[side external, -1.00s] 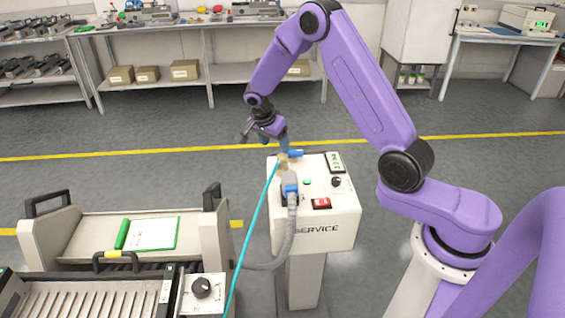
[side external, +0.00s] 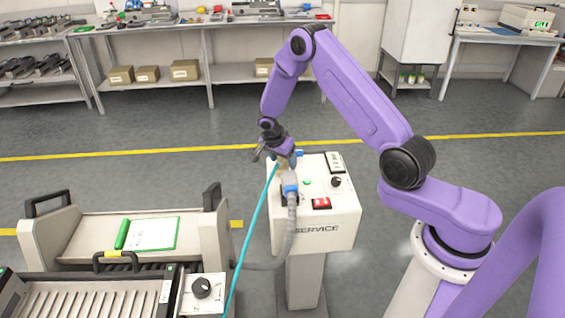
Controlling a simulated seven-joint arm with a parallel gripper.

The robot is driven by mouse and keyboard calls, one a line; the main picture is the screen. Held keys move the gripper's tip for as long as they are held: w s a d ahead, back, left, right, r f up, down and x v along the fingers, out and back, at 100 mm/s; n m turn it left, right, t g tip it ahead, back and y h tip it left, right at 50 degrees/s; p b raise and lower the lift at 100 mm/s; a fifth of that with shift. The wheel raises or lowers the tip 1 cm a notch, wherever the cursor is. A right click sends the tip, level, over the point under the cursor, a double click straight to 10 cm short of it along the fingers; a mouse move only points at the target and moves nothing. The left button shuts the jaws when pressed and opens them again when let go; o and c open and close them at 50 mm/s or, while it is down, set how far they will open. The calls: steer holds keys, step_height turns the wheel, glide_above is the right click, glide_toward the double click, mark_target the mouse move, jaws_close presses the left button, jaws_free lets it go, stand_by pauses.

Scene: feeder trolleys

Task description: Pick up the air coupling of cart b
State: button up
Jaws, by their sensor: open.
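The air coupling (side external: 282,163) is a small tan fitting at the end of the teal hose (side external: 255,225), at the top left of the service post (side external: 318,225). My gripper (side external: 279,158) is open and points down right at the coupling, its fingers around or just beside it; I cannot tell which. The gripper partly hides the coupling. No label in view shows which cart the hose belongs to.
A blue plug (side external: 290,190) with a grey cable (side external: 291,225) sits just in front of the coupling. A blue fitting (side external: 299,153) is close behind. A feeder trolley (side external: 65,240) with a green clipboard (side external: 150,234) stands at left. The floor behind the post is clear.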

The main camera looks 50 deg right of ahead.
jaws_close()
steer(key=shift+r, duration=0.2)
steer(key=shift+w+r, duration=0.1)
steer(key=shift+r, duration=0.55)
steer(key=s+a+r, duration=0.3)
steer(key=s+r, duration=1)
steer(key=r, duration=0.1)
steer(key=shift+s+r, duration=0.2)
steer(key=shift+s, duration=0.2)
